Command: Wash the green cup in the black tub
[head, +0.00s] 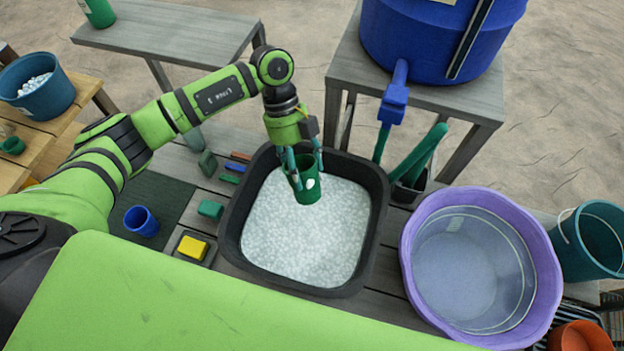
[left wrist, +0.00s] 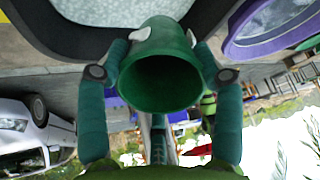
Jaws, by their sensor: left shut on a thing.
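The green cup (head: 307,187) is held by my left gripper (head: 307,172) over the upper part of the black tub (head: 232,232). The tub is filled with white foamy suds. A white patch of foam shows on the cup's side. In the left wrist view the cup (left wrist: 160,80) sits between the two teal fingers of the gripper (left wrist: 160,75), its dark opening facing the camera, with white bits near its far end. I cannot tell whether the cup touches the suds. My right gripper is not in view.
A purple basin (head: 410,245) stands right of the tub. A blue barrel (head: 425,40) with a tap stands behind. A blue cup (head: 141,221), a yellow sponge (head: 193,247) and a green block (head: 210,209) lie left. A teal bucket (head: 595,240) is far right.

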